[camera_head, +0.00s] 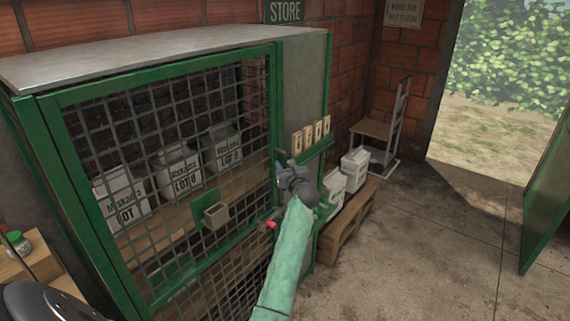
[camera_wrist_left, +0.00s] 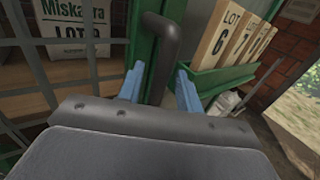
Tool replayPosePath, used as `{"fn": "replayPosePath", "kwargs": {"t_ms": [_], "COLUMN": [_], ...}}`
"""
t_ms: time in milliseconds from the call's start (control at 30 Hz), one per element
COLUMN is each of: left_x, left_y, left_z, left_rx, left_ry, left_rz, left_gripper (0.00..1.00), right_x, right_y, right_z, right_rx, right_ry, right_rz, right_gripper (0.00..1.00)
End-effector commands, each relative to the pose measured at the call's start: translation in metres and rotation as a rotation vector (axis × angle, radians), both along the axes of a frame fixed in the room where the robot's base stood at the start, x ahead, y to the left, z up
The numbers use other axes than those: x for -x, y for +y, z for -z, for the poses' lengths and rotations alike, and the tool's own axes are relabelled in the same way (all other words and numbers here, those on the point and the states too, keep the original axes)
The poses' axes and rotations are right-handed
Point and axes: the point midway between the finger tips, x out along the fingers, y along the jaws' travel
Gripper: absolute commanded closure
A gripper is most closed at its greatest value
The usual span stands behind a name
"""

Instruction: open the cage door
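The cage door (camera_head: 271,115) is a green-framed mesh panel on the front of the metal cage, and it looks closed. A dark bent handle (camera_wrist_left: 166,55) stands at the door's right edge in the left wrist view. My left gripper (camera_head: 281,160) is at that edge in the head view. In the left wrist view its two blue fingers (camera_wrist_left: 160,88) are apart, one on each side of the handle, with gaps showing. The gripper and wrist hide most of the handle in the head view. My right gripper is in neither view.
White Miskadra sacks (camera_head: 180,170) stand on a shelf behind the mesh. A green rack with wooden lot tags (camera_head: 311,133) is just right of the door. A pallet (camera_head: 350,220) with white containers stands beyond it. The floor at right is clear.

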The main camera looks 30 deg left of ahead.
Motion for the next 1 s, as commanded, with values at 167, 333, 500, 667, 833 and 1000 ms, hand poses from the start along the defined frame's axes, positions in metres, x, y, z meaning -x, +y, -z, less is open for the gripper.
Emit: {"fn": "replayPosePath", "kwargs": {"t_ms": [167,333,500,667,833,1000], "left_x": [-0.003,-0.003,-0.003,-0.003,-0.002,0.002], "left_y": [0.003,0.003,0.003,0.003,-0.001,-0.021], "left_z": [0.001,0.001,0.001,0.001,0.000,0.001], "left_rx": [0.001,0.000,0.000,0.000,-0.001,0.000], "left_ry": [0.001,0.000,0.000,0.000,0.001,0.004], "left_rz": [0.000,0.001,0.001,0.001,0.007,0.039], "left_gripper": [0.65,0.65,0.92,1.00,1.00,1.00], "right_x": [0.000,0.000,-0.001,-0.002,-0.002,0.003], "right_y": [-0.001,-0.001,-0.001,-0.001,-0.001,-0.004], "right_z": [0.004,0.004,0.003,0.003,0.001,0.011], "right_rx": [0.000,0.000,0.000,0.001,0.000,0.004], "right_ry": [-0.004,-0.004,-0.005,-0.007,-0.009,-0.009], "right_rz": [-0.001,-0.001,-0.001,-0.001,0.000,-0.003], "right_gripper": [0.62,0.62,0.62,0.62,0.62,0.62]}}
